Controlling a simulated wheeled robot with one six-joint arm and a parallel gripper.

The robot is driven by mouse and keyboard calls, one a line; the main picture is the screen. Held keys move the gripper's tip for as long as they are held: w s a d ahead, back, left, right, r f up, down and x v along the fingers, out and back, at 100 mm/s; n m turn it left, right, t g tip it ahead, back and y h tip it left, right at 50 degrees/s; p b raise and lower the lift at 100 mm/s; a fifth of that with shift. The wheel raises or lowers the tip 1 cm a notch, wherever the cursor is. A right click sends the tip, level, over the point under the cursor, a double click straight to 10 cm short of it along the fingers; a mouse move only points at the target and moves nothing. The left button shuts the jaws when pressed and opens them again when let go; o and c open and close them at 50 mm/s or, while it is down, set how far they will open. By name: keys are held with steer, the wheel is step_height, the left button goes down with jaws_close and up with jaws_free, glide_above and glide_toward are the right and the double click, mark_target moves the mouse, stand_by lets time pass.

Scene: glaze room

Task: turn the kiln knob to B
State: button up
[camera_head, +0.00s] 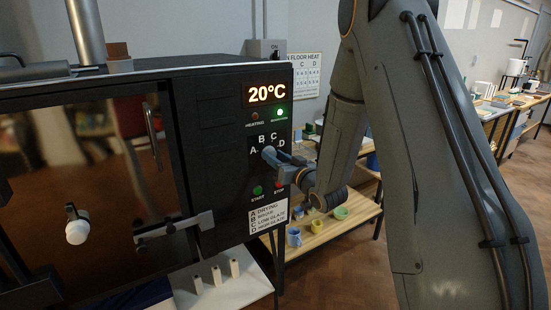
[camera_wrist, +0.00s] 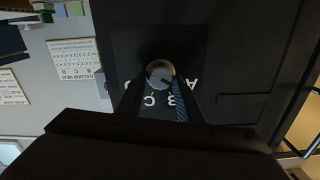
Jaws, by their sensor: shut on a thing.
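The kiln (camera_head: 215,120) stands at the left in the head view, with letters A, B, C and D around its knob. The round pale knob (camera_wrist: 158,70) shows in the wrist view, with a small dark mark towards the lower right, seemingly between A and B. My gripper (camera_head: 271,157) is at the knob and covers most of it in the head view. In the wrist view its two fingers are shut on the knob from either side.
The display (camera_head: 267,93) reads 20°C and a green lamp (camera_head: 280,113) is lit. The green start button (camera_head: 258,190) and red stop button (camera_head: 278,183) sit just below my gripper. A wooden bench (camera_head: 330,228) with cups stands right of the kiln.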

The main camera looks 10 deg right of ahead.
steer(key=m, duration=0.6)
steer(key=shift+d+f+m, duration=0.1)
steer(key=shift+d+m, duration=0.05)
steer(key=shift+m, duration=0.25)
stand_by(0.4)
steer(key=o, duration=1)
steer(key=shift+b+v, duration=1.3)
steer(key=shift+v, duration=2.55)
